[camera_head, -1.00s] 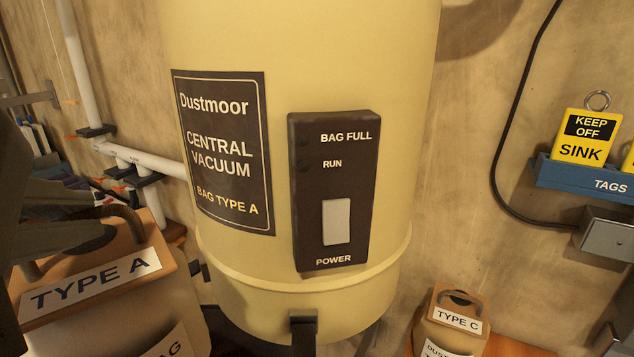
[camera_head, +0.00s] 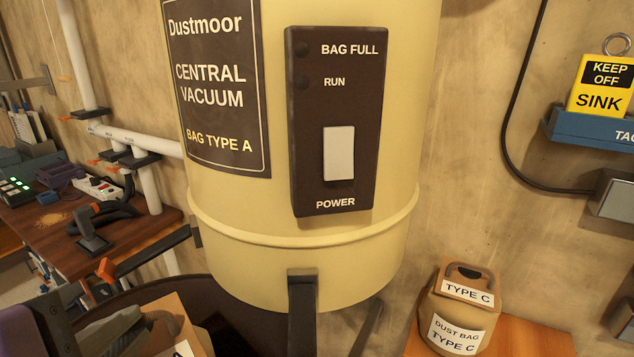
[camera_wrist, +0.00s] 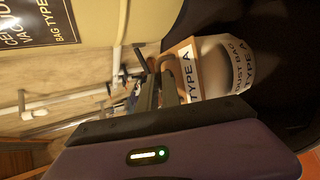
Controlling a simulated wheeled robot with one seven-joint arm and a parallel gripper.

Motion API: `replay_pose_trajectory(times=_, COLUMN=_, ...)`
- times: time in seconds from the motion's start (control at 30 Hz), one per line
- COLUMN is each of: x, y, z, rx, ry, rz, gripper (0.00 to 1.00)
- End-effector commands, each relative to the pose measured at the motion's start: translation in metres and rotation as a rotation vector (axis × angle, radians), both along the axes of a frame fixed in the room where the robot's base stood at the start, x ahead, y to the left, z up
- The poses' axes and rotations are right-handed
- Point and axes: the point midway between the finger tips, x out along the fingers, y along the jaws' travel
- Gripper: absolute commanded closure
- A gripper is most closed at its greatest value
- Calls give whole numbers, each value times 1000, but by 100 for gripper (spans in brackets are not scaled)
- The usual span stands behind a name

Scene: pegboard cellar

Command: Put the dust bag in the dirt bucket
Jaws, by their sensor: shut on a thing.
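My gripper (camera_head: 140,326) is at the lower left of the head view, shut on the dust bag (camera_head: 176,312) near its top handle. The bag is tan with a white label, mostly cut off by the frame's lower edge. In the wrist view the bag (camera_wrist: 214,62) hangs from my gripper (camera_wrist: 163,84), and its labels read TYPE A and DUST BAG TYPE A. A dark, wide, round-rimmed container, seemingly the dirt bucket (camera_head: 234,330), lies behind and around the bag, below the vacuum. I cannot tell whether the bag is above its rim or partly inside.
The cream central vacuum (camera_head: 330,245) stands in the middle, labelled BAG TYPE A. A TYPE C dust bag (camera_head: 462,312) stands on a wooden surface at right. A cluttered workbench (camera_head: 110,255) is at left. A blue TAGS holder (camera_head: 590,130) hangs at right.

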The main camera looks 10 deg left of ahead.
Motion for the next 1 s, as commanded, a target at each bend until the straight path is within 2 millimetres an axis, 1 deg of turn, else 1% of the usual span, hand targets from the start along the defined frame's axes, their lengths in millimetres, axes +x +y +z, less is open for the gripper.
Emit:
replay_pose_trajectory(times=0.03, x=0, y=-1, z=-15, rx=-6, ry=0, rz=0, gripper=100)
replay_pose_trajectory(times=0.2, x=0, y=-1, z=-50, rx=-6, ry=2, rz=1, gripper=100)
replay_pose_trajectory(times=0.3, x=0, y=-1, z=-69, rx=-5, ry=0, rz=1, gripper=100)
replay_pose_trajectory(times=0.4, x=-1, y=0, z=-82, rx=-2, ry=0, rz=2, gripper=100)
replay_pose_trajectory(times=0.57, x=0, y=0, z=-92, rx=0, ry=-1, rz=2, gripper=100)
replay_pose_trajectory(times=0.8, x=-1, y=0, z=-123, rx=-4, ry=1, rz=2, gripper=100)
replay_pose_trajectory(times=0.9, x=0, y=0, z=-129, rx=0, ry=0, rz=2, gripper=100)
replay_pose_trajectory(times=1.0, x=-1, y=0, z=-129, rx=1, ry=0, rz=2, gripper=100)
